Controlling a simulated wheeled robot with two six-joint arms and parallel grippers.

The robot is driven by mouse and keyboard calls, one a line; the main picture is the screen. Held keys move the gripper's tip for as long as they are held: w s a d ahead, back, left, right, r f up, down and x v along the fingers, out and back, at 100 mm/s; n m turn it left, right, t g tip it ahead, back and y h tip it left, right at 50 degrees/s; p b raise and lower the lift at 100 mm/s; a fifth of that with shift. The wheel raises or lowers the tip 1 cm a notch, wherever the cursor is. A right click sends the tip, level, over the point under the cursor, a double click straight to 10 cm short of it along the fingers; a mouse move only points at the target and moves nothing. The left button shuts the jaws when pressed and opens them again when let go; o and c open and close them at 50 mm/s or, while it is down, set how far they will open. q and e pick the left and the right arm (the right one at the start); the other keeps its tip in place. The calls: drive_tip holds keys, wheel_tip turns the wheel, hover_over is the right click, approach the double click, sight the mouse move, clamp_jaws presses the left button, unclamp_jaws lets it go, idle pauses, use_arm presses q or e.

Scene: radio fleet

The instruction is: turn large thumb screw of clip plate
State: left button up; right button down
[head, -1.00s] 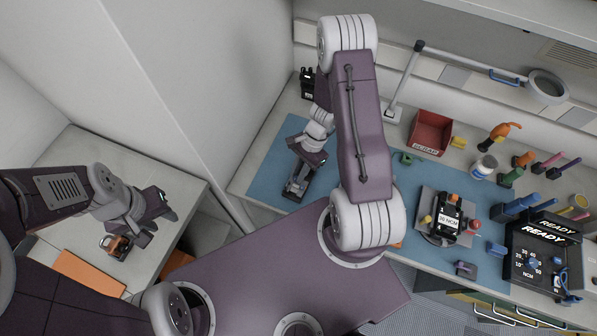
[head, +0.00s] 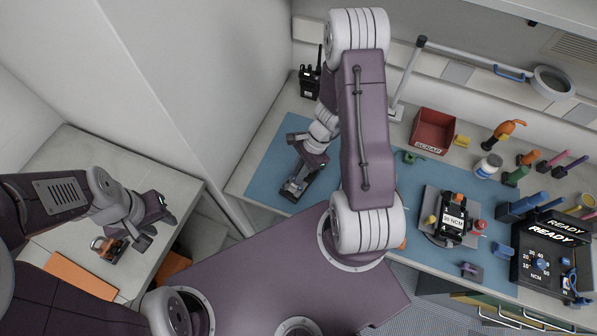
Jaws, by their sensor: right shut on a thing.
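My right gripper (head: 297,187) reaches down to the blue mat (head: 262,180) on the bench. It is shut on a small dark part there, low over the mat. The fingers and wrist cover most of that part, so I cannot make out the clip plate or its large thumb screw, or whether the screw has turned. My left gripper (head: 158,222) is open and appears empty above the left table, to the right of a small orange and dark object (head: 108,248).
A black handheld radio (head: 311,82) stands at the bench's back left. A red scrap bin (head: 434,131), a fixture labelled 30 NCM (head: 453,222), several screwdrivers and a torque unit reading READY (head: 545,255) occupy the right. An orange sheet (head: 80,276) lies on the left table.

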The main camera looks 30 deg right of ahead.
idle(0.9)
drive_tip(key=c, duration=1.6)
unclamp_jaws()
drive_tip(key=p+v, duration=0.2)
drive_tip(key=v, duration=0.7)
drive_tip(key=shift+r, duration=0.1)
